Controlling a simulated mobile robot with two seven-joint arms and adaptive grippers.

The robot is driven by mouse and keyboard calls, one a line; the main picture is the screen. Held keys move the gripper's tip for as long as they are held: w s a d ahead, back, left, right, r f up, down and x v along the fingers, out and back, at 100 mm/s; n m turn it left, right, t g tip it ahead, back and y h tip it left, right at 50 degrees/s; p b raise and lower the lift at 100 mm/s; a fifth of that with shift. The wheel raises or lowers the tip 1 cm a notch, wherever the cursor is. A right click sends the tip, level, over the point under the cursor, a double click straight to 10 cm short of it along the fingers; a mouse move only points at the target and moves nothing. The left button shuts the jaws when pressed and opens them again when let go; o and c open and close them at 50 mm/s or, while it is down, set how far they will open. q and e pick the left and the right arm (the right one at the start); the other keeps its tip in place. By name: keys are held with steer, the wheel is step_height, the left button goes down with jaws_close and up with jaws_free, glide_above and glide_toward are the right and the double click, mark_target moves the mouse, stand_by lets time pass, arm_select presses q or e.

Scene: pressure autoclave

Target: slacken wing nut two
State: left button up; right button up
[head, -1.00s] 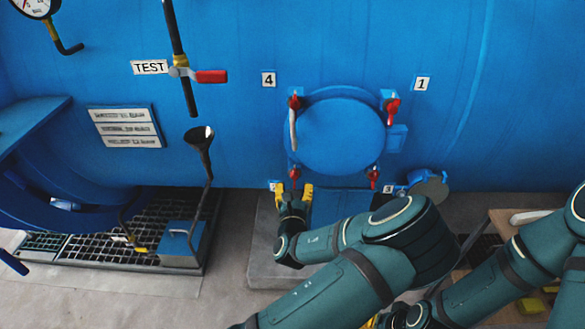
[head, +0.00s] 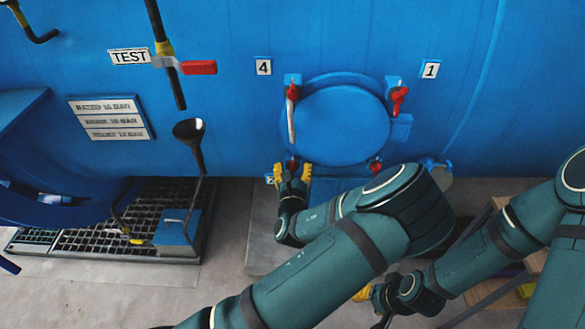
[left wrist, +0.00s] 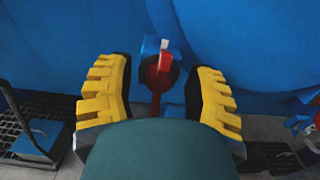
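The round blue hatch cover (head: 335,125) has red wing nuts at its corners. The lower-left red wing nut (head: 292,165) sits beside a small label (head: 270,180) that is mostly hidden and unreadable. My left gripper (head: 292,174) is open, its yellow fingers either side of this nut. In the left wrist view the red nut (left wrist: 164,64) stands in its blue lug between the spread fingers (left wrist: 160,100), with gaps on both sides. The lower-right wing nut (head: 376,167) is partly hidden by my left arm.
The upper nuts stand by labels 4 (head: 263,66) and 1 (head: 430,69). A white-grey handle (head: 291,120) hangs at the cover's left. A funnel (head: 189,131) and a floor grating (head: 90,222) are to the left. A wooden stand (head: 490,290) is at the right.

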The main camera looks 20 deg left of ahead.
arm_select(q)
jaws_close()
